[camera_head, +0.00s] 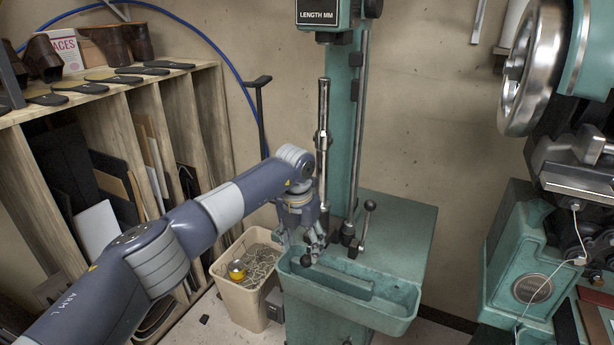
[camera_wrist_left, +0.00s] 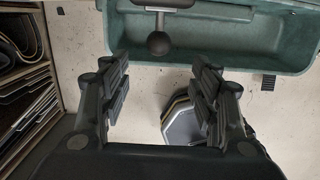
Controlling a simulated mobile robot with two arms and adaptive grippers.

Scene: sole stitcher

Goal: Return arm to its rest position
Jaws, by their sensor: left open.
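My left arm (camera_head: 150,250) reaches in from the left across the shelf side. My left gripper (camera_head: 311,252) is at the green machine (camera_head: 395,225), over the edge of its tray (camera_head: 385,311). In the left wrist view the gripper (camera_wrist_left: 160,95) is open, with nothing between its fingers. A dark ball knob on a lever (camera_wrist_left: 158,43) shows just beyond the fingertips, and the green tray (camera_wrist_left: 225,48) lies behind it. I cannot tell whether the fingers touch the knob. My right gripper is not in view.
A wooden shelf (camera_head: 175,85) with boards and dark soles stands at the left. A green machine with a large handwheel (camera_head: 530,75) stands at the right. A ball-topped lever (camera_head: 366,225) rises beside the column.

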